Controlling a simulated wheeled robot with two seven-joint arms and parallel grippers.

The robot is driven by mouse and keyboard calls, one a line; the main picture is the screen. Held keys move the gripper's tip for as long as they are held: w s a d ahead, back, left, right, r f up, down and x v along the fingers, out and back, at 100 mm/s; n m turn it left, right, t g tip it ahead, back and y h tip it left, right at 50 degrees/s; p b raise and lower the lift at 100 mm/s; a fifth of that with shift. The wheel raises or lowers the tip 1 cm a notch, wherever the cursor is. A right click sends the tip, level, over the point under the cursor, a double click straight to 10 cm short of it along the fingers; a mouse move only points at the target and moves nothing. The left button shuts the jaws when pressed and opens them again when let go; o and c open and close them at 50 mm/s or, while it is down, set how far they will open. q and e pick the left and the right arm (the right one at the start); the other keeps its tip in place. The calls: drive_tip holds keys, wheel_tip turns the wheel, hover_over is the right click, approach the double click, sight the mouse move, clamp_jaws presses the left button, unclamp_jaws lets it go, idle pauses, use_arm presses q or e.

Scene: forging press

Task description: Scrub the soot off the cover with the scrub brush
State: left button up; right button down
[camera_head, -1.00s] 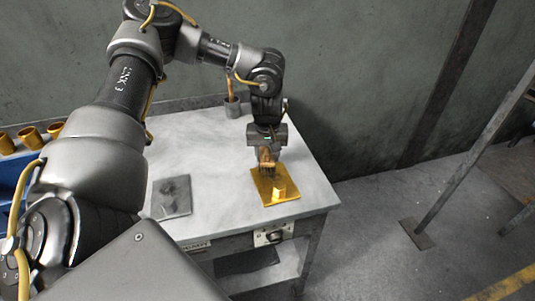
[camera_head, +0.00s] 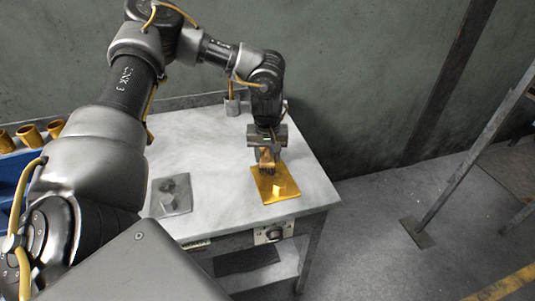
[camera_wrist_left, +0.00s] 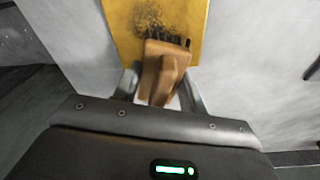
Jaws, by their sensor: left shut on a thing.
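The cover, a flat yellow-gold plate (camera_head: 285,191), lies near the right front of the grey table. In the left wrist view the cover (camera_wrist_left: 125,38) carries a dark soot patch (camera_wrist_left: 153,17). My left gripper (camera_head: 267,155) is over the cover's back part, shut on the scrub brush (camera_head: 267,158). The brush has a wooden body and dark bristles; it also shows in the left wrist view (camera_wrist_left: 163,72). The bristles are at the cover by the soot's edge; I cannot tell whether they touch. My right gripper is not in view.
A grey square plate (camera_head: 171,197) with a dark raised shape lies left of the cover. A grey cup (camera_head: 232,106) stands at the table's back. Gold cylinders (camera_head: 29,135) and a blue bin (camera_head: 12,172) are at far left. The table (camera_head: 215,165) is clear between plates.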

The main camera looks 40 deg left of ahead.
sight(271, 164)
use_arm(q)
drive_tip(key=shift+f, duration=0.45)
drive_tip(key=shift+d, duration=0.1)
drive_tip(key=shift+s+d+r+p, duration=0.15)
drive_tip(key=shift+s+d+p, duration=0.25)
drive_tip(key=shift+s+d, duration=0.35)
drive_tip(key=shift+s+d+f+p, duration=0.15)
drive_tip(key=shift+s+d, duration=0.3)
drive_tip(key=shift+d, duration=0.35)
drive_tip(key=shift+s+d+p, duration=0.2)
drive_tip(key=shift+s+d, duration=0.2)
drive_tip(key=shift+d, duration=0.4)
drive_tip(key=shift+s+d+f+p, duration=0.15)
drive_tip(key=shift+s+d, duration=0.3)
drive_tip(key=shift+d, duration=0.35)
drive_tip(key=shift+r, duration=0.2)
drive_tip(key=shift+w+a+f, duration=0.1)
drive_tip(key=shift+w+a, duration=0.35)
drive_tip(key=shift+a, duration=0.25)
drive_tip(key=shift+w+a, duration=0.25)
drive_tip(key=shift+a, duration=0.25)
drive_tip(key=shift+w+a, duration=0.25)
drive_tip(key=shift+a, duration=0.2)
